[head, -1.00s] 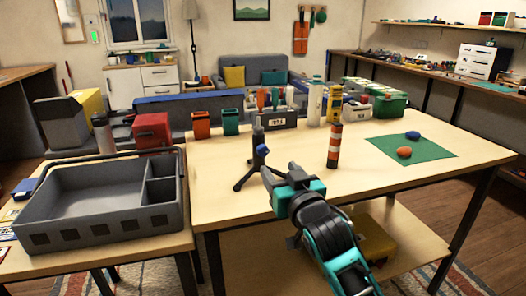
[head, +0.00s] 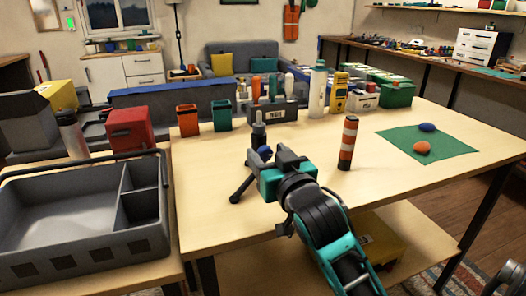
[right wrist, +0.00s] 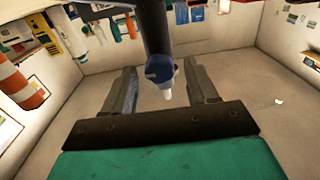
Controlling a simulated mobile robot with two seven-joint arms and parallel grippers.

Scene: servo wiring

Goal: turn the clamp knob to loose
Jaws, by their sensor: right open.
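A dark tripod clamp stand (head: 243,186) stands on the wooden table in the head view, with a blue clamp knob (head: 265,152) on its side. My right gripper (head: 271,160) is at the knob, its arm coming in from the lower right. In the right wrist view the blue knob (right wrist: 160,70) with a pale tip sits between the two spread fingers of my right gripper (right wrist: 161,85). A gap shows on both sides of the knob, so the jaws are not closed on it. My left gripper is not in view.
An orange-and-white striped post (head: 347,143) stands right of my gripper. Orange (head: 188,120) and teal (head: 222,116) cups stand behind the stand. A grey divided tray (head: 60,215) is at left.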

